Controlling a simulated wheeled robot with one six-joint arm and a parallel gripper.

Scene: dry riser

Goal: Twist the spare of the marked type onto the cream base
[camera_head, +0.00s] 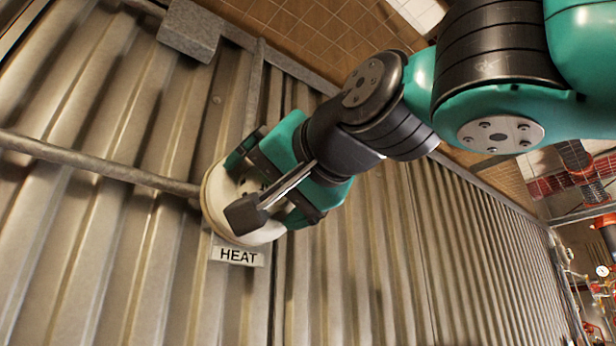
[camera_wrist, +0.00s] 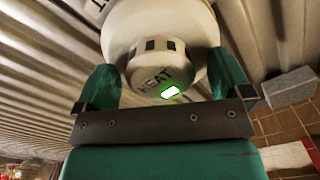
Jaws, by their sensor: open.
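The cream base (camera_head: 216,207) is a round disc under the corrugated ceiling, with a HEAT tag (camera_head: 237,256) at its edge. In the wrist view the base (camera_wrist: 120,32) fills the top middle. A cream detector (camera_wrist: 158,72) with dark slots, the word HEAT and a lit green light sits against the base, seemingly straight. My gripper (camera_wrist: 165,88) is open, with one green finger on each side of the detector. I cannot tell whether the fingers touch it. In the head view my gripper (camera_head: 262,183) hides most of the detector and part of the base.
A metal pipe (camera_head: 95,168) runs along the ceiling to the base. A grey box (camera_head: 190,30) is at the top left, and also in the wrist view (camera_wrist: 289,88). Brown tiles (camera_head: 300,30) lie beyond the ceiling sheet. Red pipework (camera_head: 606,235) stands at the far right.

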